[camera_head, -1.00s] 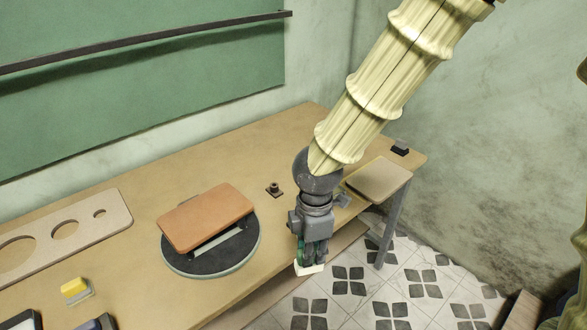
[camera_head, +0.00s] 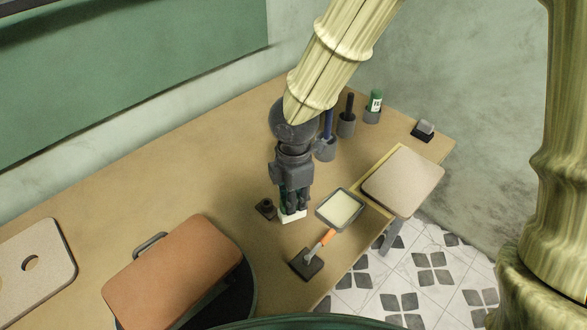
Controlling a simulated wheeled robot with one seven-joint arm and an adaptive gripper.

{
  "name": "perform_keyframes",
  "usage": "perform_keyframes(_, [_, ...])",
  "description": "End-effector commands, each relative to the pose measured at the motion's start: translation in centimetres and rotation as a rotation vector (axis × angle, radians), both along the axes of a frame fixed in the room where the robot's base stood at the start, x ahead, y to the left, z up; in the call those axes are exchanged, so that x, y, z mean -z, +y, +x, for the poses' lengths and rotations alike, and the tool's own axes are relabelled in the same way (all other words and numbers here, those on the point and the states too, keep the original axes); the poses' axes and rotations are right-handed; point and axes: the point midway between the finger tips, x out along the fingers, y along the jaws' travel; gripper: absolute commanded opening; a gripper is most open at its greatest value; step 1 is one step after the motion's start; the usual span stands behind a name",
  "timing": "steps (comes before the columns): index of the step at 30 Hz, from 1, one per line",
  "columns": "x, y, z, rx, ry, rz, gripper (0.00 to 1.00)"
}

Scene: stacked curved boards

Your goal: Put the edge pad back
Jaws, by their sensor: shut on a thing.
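My gripper (camera_head: 293,207) is shut on a small white block, which looks like the edge pad (camera_head: 292,217). Dark green shows between the fingers above the white part. The gripper points down at the table, just right of a small dark square stand (camera_head: 266,208) with a round top. The pad is low over the tabletop; I cannot tell whether it touches. A shallow dark tray with a pale cream inside (camera_head: 342,208) lies just right of the gripper. The fingers hide the upper part of the pad.
An orange-handled tool (camera_head: 318,247) stands on a dark block (camera_head: 305,264) in front. Cups with a blue (camera_head: 325,148), a black (camera_head: 346,122) and a green item (camera_head: 373,105) stand behind. A beige curved board (camera_head: 403,181) is right, a brown board (camera_head: 172,272) left.

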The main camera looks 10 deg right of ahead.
Motion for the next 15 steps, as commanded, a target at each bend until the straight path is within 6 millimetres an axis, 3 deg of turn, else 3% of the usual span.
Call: perform_keyframes(15, [0.7,-2.6,9.1,0.006,0.001,0.003,0.0])
